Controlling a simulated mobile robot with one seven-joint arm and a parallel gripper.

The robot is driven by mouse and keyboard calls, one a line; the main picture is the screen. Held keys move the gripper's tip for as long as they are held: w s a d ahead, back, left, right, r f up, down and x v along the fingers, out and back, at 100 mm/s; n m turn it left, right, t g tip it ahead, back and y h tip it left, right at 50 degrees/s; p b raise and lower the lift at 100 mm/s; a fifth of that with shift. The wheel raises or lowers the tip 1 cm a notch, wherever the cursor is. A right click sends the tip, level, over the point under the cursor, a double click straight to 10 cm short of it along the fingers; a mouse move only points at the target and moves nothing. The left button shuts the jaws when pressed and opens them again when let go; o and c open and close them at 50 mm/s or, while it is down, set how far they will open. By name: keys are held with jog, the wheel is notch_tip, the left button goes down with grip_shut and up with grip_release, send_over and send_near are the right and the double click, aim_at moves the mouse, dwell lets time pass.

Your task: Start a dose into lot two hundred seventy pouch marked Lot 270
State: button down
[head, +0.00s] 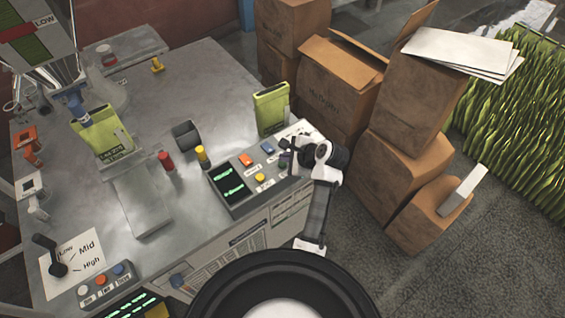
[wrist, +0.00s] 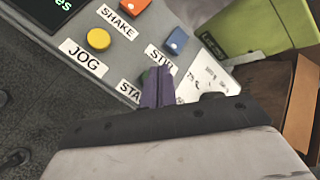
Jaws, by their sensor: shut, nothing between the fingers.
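My gripper (head: 291,163) is shut and empty over the right end of the control panel (head: 225,194). In the wrist view its purple fingers (wrist: 157,88) stand over the green button (wrist: 144,74) and hide most of it and part of its label, which reads "STA". I cannot tell whether the tips touch the button. A yellow-green pouch (head: 97,133) with a white label strip stands below the filler's blue nozzle (head: 72,103); its small print looks like a lot mark but is hard to read. A second such pouch (head: 271,110) stands at the table's right edge.
The panel also has a yellow JOG button (wrist: 98,39), an orange SHAKE button (wrist: 134,7) and a blue button (wrist: 176,41). A black lever (head: 44,242) stands by Low, Mid and High labels. Cardboard boxes (head: 345,85) crowd the table's right side.

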aim_at(285, 165)
jog(key=shift+f, duration=0.2)
jog(key=shift+f, duration=0.25)
jog(key=shift+f+p, duration=0.35)
jog(key=shift+f, duration=0.05)
dwell(0.9)
jog(key=shift+r, duration=0.1)
jog(key=shift+r+p, duration=0.75)
jog(key=shift+p, duration=0.45)
notch_tip(285, 165, up, 3)
jog(key=p, duration=0.3)
jog(key=shift+f, duration=0.2)
jog(key=shift+r, duration=1.2)
